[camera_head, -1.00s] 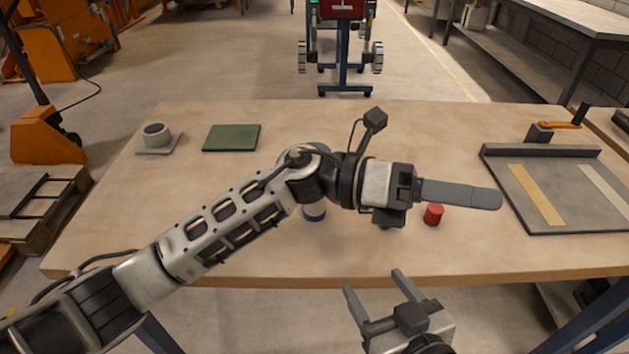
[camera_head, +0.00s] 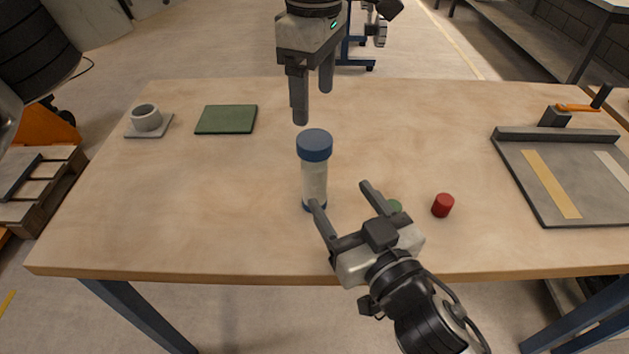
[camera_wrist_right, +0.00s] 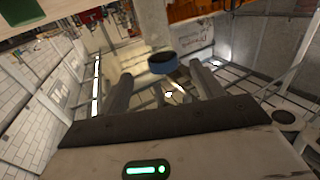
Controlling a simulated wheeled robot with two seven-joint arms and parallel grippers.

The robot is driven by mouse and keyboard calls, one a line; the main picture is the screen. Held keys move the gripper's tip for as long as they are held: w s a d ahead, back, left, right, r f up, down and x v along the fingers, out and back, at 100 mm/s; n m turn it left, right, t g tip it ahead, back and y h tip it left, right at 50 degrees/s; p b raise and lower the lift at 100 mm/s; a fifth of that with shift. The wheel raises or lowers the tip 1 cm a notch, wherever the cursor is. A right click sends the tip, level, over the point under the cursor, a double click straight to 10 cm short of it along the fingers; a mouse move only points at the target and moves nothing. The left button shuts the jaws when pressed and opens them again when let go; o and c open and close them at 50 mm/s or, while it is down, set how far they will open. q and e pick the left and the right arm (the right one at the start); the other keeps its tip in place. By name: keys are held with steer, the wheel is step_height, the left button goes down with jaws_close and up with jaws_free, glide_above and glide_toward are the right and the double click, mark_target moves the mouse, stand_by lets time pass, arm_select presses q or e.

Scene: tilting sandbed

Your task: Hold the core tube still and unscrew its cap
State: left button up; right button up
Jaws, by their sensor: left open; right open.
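The core tube (camera_head: 315,182) stands upright on the table, clear and pale with a blue base and a blue screw cap (camera_head: 314,146) on top. My left gripper (camera_head: 313,107) points down, open and empty, just above and behind the cap in the head view. My right gripper (camera_head: 340,195) is open at the tube's lower right, with one fingertip overlapping the tube's foot in the picture; contact cannot be told. In the right wrist view, the tube (camera_wrist_right: 153,25) and a blue end (camera_wrist_right: 163,63) show between the open fingers, seemingly beyond their tips.
A red cylinder (camera_head: 442,205) stands right of my right gripper; a small green object (camera_head: 394,206) is partly hidden behind it. A grey tray (camera_head: 540,203) lies at right. A green mat (camera_head: 226,119) and a grey cup (camera_head: 146,118) are at back left. The table's left middle is clear.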

mark_target(320, 166)
steer(key=x, duration=1.1)
jaws_close()
arm_select(q)
steer(key=m, duration=0.6)
steer(key=shift+d, duration=0.2)
steer(key=m, duration=0.3)
steer(key=shift+m, duration=0.4)
steer(key=m, duration=0.3)
steer(key=shift+a, duration=0.15)
steer(key=shift+f+m, duration=0.2)
steer(key=shift+m, duration=0.2)
step_height(320, 166, down, 8)
steer(key=shift+r, duration=0.15)
